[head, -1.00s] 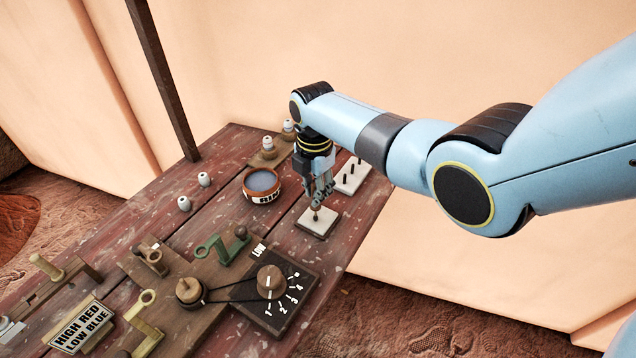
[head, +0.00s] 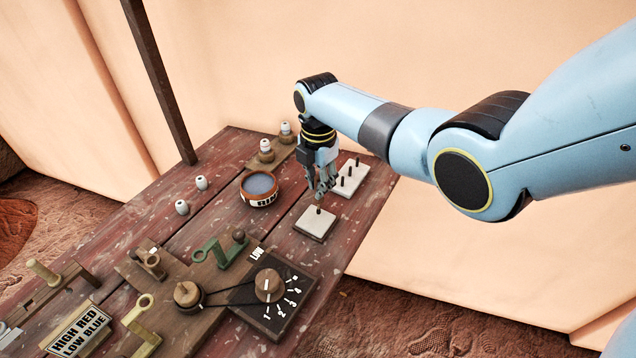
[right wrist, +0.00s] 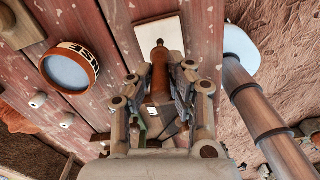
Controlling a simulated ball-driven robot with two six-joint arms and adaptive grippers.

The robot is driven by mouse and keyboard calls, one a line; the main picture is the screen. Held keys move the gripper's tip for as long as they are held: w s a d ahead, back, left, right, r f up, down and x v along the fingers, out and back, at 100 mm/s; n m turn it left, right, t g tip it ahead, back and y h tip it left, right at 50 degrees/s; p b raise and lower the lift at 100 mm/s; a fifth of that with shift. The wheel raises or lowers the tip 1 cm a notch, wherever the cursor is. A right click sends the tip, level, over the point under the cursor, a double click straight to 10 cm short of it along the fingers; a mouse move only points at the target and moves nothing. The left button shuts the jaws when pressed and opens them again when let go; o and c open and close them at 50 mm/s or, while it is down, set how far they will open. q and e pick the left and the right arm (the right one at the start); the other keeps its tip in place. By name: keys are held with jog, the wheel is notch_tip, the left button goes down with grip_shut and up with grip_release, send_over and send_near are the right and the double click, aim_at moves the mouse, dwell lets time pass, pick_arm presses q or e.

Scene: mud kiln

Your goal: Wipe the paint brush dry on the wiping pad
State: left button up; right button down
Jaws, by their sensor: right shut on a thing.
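My right gripper (head: 320,186) points down over the back part of the pale square wiping pad (head: 312,226) in the head view. It is shut on the paint brush (right wrist: 160,78), which shows as a brown handle between the fingers in the right wrist view. The brush's lower end overlaps the pad (right wrist: 144,32) there. I cannot tell whether the tip touches the pad. The fingers hide much of the brush in the head view. My left gripper is not in view.
A round paint pot (head: 259,188) stands left of the pad. A pale block with dark pegs (head: 351,181) lies just behind it. A numbered dial board (head: 270,288) and a green crank (head: 220,249) are in front. Small white pieces (head: 201,183) lie farther left.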

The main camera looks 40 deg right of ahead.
jog(key=shift+r, duration=2.8)
